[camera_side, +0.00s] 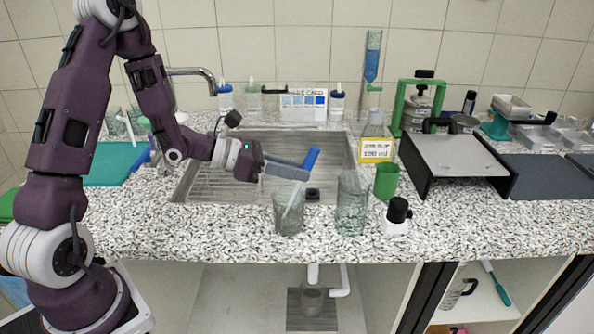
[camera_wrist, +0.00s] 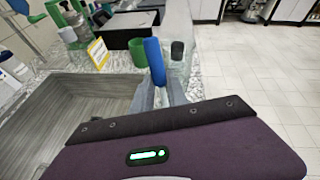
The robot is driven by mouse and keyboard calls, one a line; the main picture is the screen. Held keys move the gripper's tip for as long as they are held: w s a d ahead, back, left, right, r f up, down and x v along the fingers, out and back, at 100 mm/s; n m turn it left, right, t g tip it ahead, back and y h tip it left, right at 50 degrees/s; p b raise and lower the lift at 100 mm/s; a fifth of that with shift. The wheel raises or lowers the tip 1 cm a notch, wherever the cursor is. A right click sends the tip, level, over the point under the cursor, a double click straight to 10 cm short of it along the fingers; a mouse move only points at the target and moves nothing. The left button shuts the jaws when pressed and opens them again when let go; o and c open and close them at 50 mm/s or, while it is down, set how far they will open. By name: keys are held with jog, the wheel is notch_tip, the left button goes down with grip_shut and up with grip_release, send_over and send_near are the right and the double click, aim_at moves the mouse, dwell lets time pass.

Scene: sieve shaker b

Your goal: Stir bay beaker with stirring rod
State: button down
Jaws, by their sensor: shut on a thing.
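My gripper (camera_side: 300,171) is shut on a blue cylinder (camera_side: 311,159), held tilted above the sink's right front part. The blue cylinder also stands up between my fingers in the wrist view (camera_wrist: 154,60). I cannot tell whether it is the grip of the stirring rod, as its lower end is hidden. A short glass beaker (camera_side: 283,221) stands on the counter in front of the sink, with a pale thin rod (camera_side: 293,203) leaning in it. A taller glass beaker (camera_side: 351,207) stands to its right. Which one is the bay beaker is unclear.
A green cup (camera_side: 386,182), a black-capped bottle (camera_side: 398,212) and a yellow-edged sign (camera_side: 376,149) stand right of the beakers. A black-sided stand (camera_side: 455,156) is farther right. The sink (camera_side: 205,180) lies below my gripper. The front counter on the right is clear.

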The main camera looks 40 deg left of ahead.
jog(key=shift+s, duration=0.1)
jog(key=shift+s, duration=0.2)
jog(key=shift+d, duration=0.35)
